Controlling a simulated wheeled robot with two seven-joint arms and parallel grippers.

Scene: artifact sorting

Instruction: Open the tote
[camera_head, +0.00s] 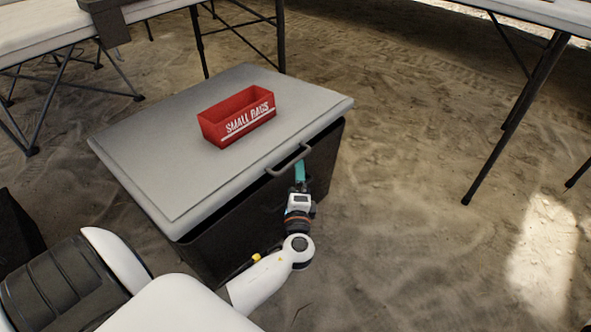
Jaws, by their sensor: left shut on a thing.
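The tote (235,225) is a black box standing on the sandy ground, with a grey lid (170,165) over its top. A grey handle (276,173) sticks out from the lid's front edge. My left gripper (300,168) has teal fingers and is shut on the handle near its right end. The fingertips are partly hidden at the handle. A dark gap shows under the lid's front edge, but I cannot tell whether the lid is lifted. My right gripper is not in view.
A red bin (238,117) marked "SMALL BAGS" rests on the lid. White folding tables stand at the upper left (45,32) and upper right (560,14), with thin dark legs. The sandy ground right of the tote is clear.

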